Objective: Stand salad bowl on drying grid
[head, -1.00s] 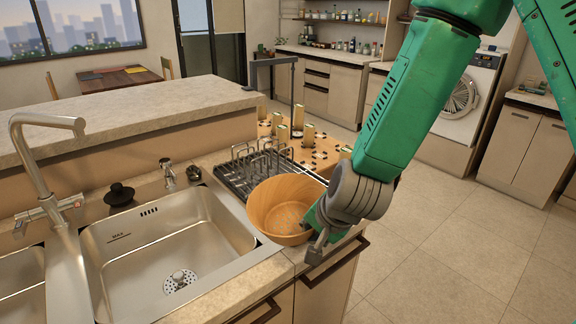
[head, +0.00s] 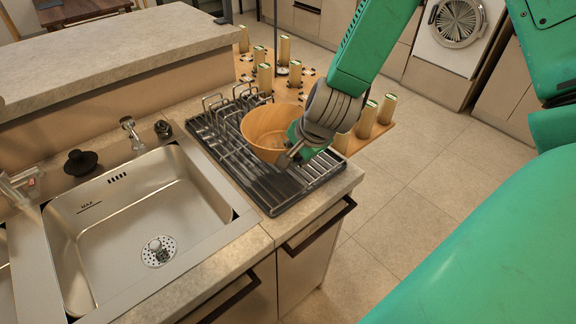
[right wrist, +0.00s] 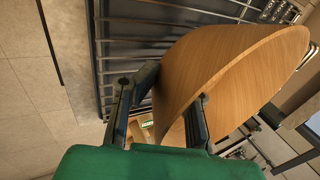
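The wooden salad bowl (head: 262,136) is over the middle of the dark wire drying grid (head: 268,196), opening upward. I cannot tell whether it touches the wires. My right gripper (head: 288,158) is at the bowl's near right side, partly hidden by its own wrist. In the right wrist view, the bowl wall (right wrist: 225,65) passes between the two fingers of this gripper (right wrist: 165,105), which appear closed on it. The grid (right wrist: 165,30) shows behind the bowl there. My left gripper is not in view.
Wire plate holders (head: 228,103) rise along the grid's far left side. The steel sink (head: 140,222) lies to the left, with a black stopper (head: 80,162) by its rim. A wooden board (head: 375,134) with several upright cylinders stands behind. The grid's near end is clear.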

